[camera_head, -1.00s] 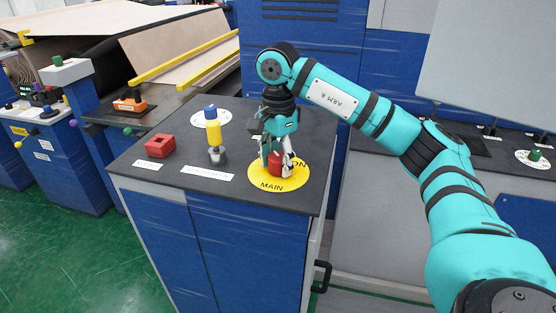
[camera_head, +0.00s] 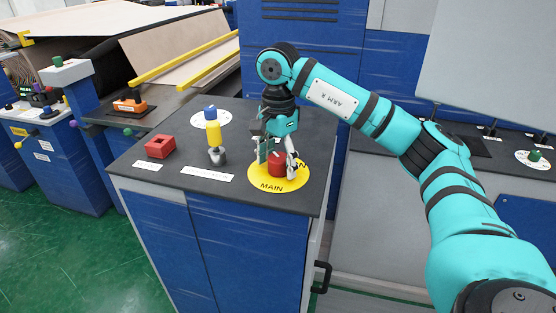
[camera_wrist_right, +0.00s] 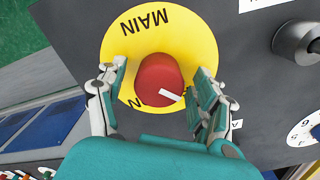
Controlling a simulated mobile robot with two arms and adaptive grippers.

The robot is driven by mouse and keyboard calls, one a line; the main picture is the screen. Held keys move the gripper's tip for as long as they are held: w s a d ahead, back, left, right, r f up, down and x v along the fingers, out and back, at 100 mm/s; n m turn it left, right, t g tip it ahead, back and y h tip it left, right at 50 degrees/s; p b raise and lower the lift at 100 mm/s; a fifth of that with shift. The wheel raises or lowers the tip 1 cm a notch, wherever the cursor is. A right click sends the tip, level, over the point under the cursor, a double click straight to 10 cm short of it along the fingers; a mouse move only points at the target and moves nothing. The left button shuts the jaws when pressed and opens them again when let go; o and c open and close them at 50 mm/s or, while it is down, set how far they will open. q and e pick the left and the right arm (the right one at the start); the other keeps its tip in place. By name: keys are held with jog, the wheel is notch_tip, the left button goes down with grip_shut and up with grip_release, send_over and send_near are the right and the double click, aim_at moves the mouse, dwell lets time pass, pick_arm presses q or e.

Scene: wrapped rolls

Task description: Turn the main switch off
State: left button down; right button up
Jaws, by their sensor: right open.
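The main switch is a red round knob (camera_head: 277,163) on a yellow disc (camera_head: 265,186) lettered MAIN, on the dark top of the blue cabinet. In the right wrist view the red knob (camera_wrist_right: 159,81) has a white pointer mark aimed to the lower right, and the yellow disc (camera_wrist_right: 190,35) shows MAIN and a partly hidden word ending in N. My right gripper (camera_head: 277,160) points down over the knob. In the wrist view the right gripper's fingers (camera_wrist_right: 160,90) stand open on both sides of the knob, with gaps between. My left gripper is not in view.
A black handle (camera_head: 320,277) sticks out of the cabinet side. Other consoles stand left and right.

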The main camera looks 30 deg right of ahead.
aim_at(278, 157)
notch_tip(278, 157, up, 12)
dwell(0.6)
dwell(0.5)
